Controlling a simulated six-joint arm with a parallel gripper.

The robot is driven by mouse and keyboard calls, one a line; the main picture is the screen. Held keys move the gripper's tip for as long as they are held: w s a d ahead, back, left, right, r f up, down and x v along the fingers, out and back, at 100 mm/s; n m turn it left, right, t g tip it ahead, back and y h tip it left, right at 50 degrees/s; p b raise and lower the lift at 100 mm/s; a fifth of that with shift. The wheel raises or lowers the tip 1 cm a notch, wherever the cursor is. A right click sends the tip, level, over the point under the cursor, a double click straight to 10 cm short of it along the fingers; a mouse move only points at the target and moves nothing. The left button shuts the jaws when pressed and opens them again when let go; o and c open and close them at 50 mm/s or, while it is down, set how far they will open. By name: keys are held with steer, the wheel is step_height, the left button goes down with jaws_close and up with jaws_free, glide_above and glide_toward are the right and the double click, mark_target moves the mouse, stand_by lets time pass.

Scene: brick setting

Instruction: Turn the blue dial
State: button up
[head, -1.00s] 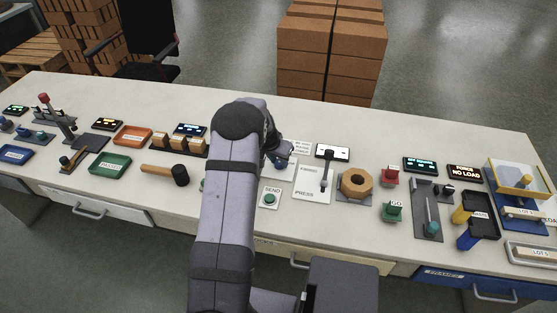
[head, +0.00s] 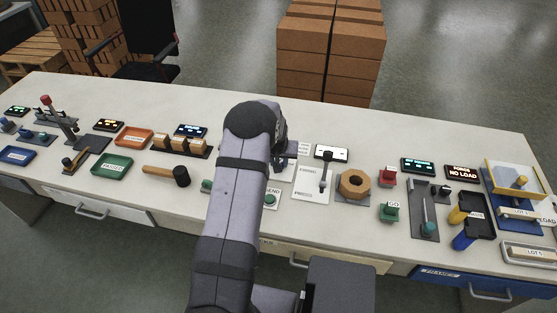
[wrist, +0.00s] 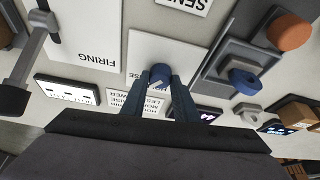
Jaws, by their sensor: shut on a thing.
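The blue dial (wrist: 160,74) sits on a white panel, in the upper middle of the wrist view, with a pale pointer mark on it. My gripper (wrist: 160,88) has its two fingers around the dial, one on each side, shut on it.
A firing panel with a lever (head: 325,172) stands just right of my arm, with a wooden hexagonal piece (head: 353,184) beyond it.

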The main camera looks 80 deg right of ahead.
steer(key=n+t+b, duration=0.1)
steer(key=n+b, duration=0.1)
steer(key=b, duration=0.1)
steer(key=n+b, duration=0.2)
steer(key=b, duration=0.1)
steer(key=shift+s+d+f+n+t+y+b, duration=0.15)
steer(key=shift+f+n+t+y+b, duration=0.15)
steer(key=shift+f+t+b, duration=0.1)
steer(key=n+t+b, duration=0.1)
steer(key=n+b, duration=0.2)
steer(key=shift+s+r+n+y+b, duration=0.1)
steer(key=shift+r+n+y+b, duration=0.05)
steer(key=shift+n+y+b, duration=0.2)
steer(key=n, duration=0.1)
steer(key=n+y, duration=0.1)
steer(key=n, duration=0.1)
steer(key=n+t, duration=0.1)
steer(key=shift+d+r+n+y, duration=0.1)
steer(key=shift+r+n+y, duration=0.15)
steer(key=shift+r+y, duration=0.1)
steer(key=shift+d+n+y+p, duration=0.1)
steer(key=shift+n+y+p, duration=0.6)
steer(key=shift+n+p, duration=0.7)
steer(key=shift+s+f+n, duration=0.1)
steer(key=shift+n, duration=0.6)
steer(key=o, duration=1.1)
steer(key=shift+c, duration=0.2)
